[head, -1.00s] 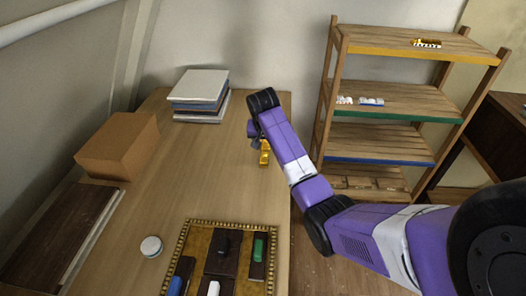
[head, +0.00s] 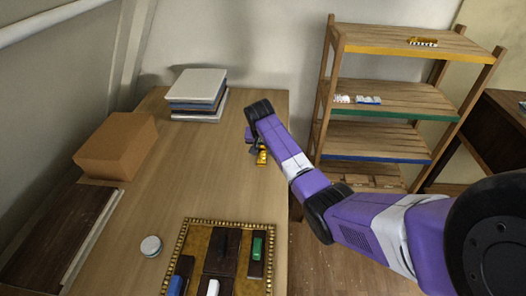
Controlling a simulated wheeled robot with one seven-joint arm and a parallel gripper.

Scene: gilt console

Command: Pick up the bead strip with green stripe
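A small yellow-gold strip (head: 262,157) lies by the table's right edge, partly hidden by my gripper. It is too small for me to make out a green stripe on it. My gripper (head: 256,149) is at the end of the purple arm, pointing down, at or just above this strip. The fingers are mostly hidden behind the wrist, so I cannot tell whether they are open, shut or touching the strip.
A gilt-edged tray (head: 183,236) holds dark blocks with coloured tops, one green (head: 257,247). A white round tin (head: 151,246), cardboard box (head: 117,146) and book stack (head: 197,96) stand on the table (head: 190,180). The shelf unit (head: 375,143) holds small strips, one yellow (head: 423,42).

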